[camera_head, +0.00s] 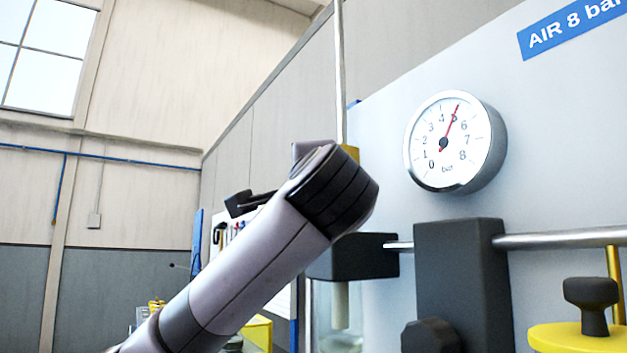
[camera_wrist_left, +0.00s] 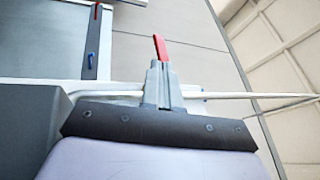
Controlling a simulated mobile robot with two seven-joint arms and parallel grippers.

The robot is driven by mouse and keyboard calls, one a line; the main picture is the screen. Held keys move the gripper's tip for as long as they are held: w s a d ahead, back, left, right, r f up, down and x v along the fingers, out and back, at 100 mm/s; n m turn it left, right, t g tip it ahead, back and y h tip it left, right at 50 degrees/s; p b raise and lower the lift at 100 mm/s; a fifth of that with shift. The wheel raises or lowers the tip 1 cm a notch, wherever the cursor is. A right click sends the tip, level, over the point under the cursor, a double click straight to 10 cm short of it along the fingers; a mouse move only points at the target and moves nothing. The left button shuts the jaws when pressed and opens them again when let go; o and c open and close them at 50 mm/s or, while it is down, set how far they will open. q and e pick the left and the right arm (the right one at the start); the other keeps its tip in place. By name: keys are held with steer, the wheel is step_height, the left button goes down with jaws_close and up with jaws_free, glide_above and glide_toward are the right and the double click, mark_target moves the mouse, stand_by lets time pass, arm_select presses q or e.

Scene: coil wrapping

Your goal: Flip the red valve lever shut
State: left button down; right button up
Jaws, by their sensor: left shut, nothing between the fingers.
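My left gripper (camera_wrist_left: 161,62) shows in the left wrist view with its grey fingers together and nothing between them. A narrow red piece (camera_wrist_left: 160,46) shows at the finger ends; I cannot tell whether it is part of the fingers or the valve lever beyond them. A second small red piece (camera_wrist_left: 98,10) tops a dark upright bar at the upper left, apart from the fingers. In the head view my left arm reaches up from the lower left, and I cannot make out its gripper. No red lever is recognisable there. My right gripper is in neither view.
A round gauge (camera_head: 455,142) sits on the pale panel (camera_head: 560,130), its needle near 5. A dark block (camera_head: 462,285) and metal pipe (camera_head: 560,238) stand below it. A yellow part with a black knob (camera_head: 590,300) is at lower right. Open room lies left.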

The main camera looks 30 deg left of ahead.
arm_select(q)
steer(key=s+d, duration=0.1)
steer(key=s, duration=0.1)
steer(key=s+d, duration=0.2)
steer(key=shift+s+b, duration=0.1)
steer(key=shift+b, duration=0.25)
stand_by(0.3)
